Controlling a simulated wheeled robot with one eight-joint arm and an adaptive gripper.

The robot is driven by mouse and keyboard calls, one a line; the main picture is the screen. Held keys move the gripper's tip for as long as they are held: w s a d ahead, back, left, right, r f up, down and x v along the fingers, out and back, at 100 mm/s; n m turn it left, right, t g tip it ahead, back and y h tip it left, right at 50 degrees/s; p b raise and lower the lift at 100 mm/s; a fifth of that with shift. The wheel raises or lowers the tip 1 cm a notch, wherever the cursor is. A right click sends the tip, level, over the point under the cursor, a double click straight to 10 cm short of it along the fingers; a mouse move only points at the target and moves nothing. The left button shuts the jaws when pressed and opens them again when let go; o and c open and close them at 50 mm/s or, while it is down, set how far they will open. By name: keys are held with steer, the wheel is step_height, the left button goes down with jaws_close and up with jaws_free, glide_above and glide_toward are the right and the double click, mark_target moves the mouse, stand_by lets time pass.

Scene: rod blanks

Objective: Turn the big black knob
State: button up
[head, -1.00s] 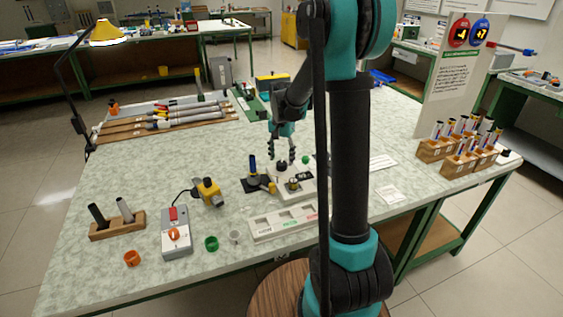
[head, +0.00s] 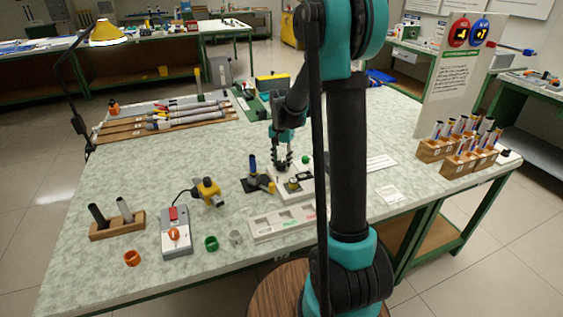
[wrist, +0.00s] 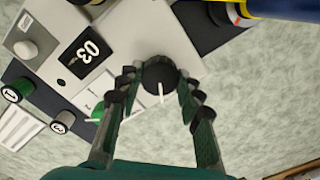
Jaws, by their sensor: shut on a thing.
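The big black knob (wrist: 160,76) is round with a white pointer line and sits on a pale grey panel (wrist: 140,32) in the wrist view. My gripper (wrist: 156,84) is around the knob, with one finger on each side, shut on it. In the head view my gripper (head: 282,160) reaches down onto the pale device on the table, and its fingers hide most of the knob there. A black display (wrist: 85,52) reading 03 lies beside the knob on the panel.
A green knob (wrist: 18,89) and a grey knob (wrist: 62,122) are near the panel. A blue cylinder on a black stand (head: 253,166) is just left of my gripper in the head view. A compartment tray (head: 282,222) lies in front.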

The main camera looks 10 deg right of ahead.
mark_target(282, 163)
steer(key=shift+n, duration=2)
steer(key=o, duration=1.2)
steer(key=shift+c, duration=0.2)
steer(key=shift+r, duration=0.1)
step_height(282, 163, up, 12)
